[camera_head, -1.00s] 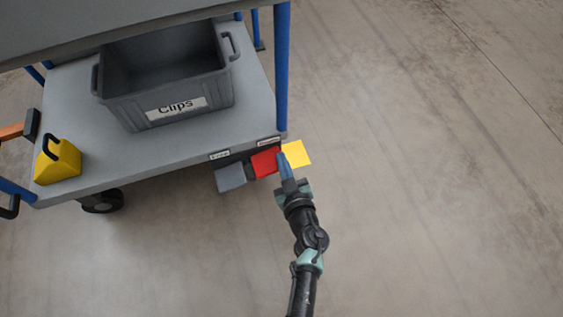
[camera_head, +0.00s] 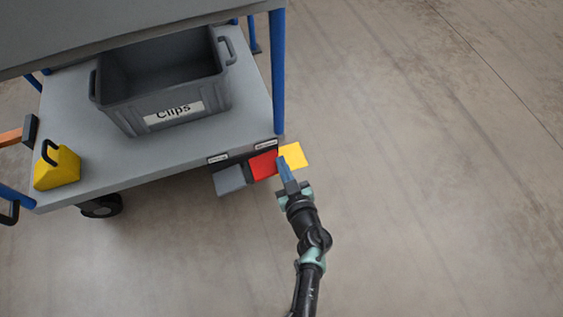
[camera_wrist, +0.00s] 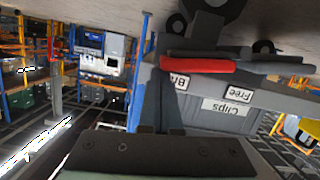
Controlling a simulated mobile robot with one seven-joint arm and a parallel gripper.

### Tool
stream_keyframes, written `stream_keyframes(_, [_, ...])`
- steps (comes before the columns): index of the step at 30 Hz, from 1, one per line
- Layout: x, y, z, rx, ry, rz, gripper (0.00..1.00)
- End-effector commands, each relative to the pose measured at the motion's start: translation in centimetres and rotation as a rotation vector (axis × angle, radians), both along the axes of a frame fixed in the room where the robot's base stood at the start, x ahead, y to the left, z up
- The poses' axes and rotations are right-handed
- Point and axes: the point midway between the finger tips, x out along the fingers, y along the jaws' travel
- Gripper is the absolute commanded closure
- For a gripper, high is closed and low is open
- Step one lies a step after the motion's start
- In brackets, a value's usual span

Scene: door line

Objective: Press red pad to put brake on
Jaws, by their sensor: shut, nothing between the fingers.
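The red pad (camera_head: 263,165) sticks out low from the cart's near edge at its right corner, under a small label. It also shows in the wrist view (camera_wrist: 198,63), where the picture is upside down and one label starts with "Br". My gripper (camera_head: 281,160) is shut and empty, with its blue fingers at the right edge of the red pad, overlapping the yellow piece in the picture. I cannot tell whether it touches either. A grey pad (camera_head: 229,180) sits left of the red one, by the label "Free" (camera_wrist: 238,91).
A yellow flat piece (camera_head: 293,156) lies right of the red pad. The cart's lower shelf (camera_head: 180,160) holds a grey bin (camera_head: 190,115) labelled "Clips" and a yellow block with a handle (camera_head: 57,168). A blue post (camera_head: 278,80) rises at the corner. The floor to the right is clear.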

Motion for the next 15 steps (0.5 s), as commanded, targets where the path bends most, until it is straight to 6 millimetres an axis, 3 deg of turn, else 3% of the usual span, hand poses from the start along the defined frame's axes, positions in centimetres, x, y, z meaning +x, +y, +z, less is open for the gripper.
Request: stream_keyframes(15, [0.3,-1.1,-2.3,0.214,0.074,-0.004,1.00])
